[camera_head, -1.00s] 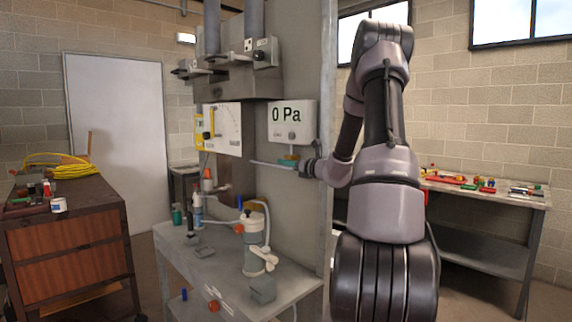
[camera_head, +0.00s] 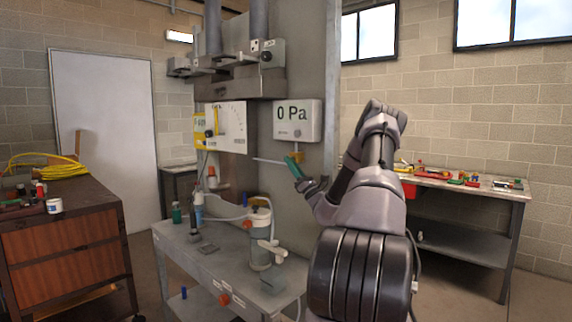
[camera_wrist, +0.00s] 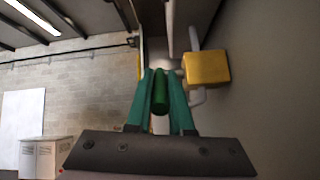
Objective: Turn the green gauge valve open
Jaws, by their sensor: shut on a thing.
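The gauge box (camera_head: 297,120) reads 0 Pa and is fixed to the grey panel in the head view. A small yellow fitting (camera_head: 297,155) sits below it, and a yellow block also shows in the wrist view (camera_wrist: 206,68). The green valve handle (camera_wrist: 160,94) is a dark green bar between my gripper's teal fingers in the wrist view. My gripper (camera_wrist: 161,76) is shut on this handle. In the head view my gripper (camera_head: 292,165) is just below the gauge box, tilted, and the handle cannot be made out from the fingers there.
A thin pale pipe (camera_head: 268,161) runs left of the gripper. A grey bench (camera_head: 215,265) with a pump (camera_head: 258,240) and bottles stands below. A brown cabinet (camera_head: 65,245) is at left, and a table with tools (camera_head: 470,190) at right.

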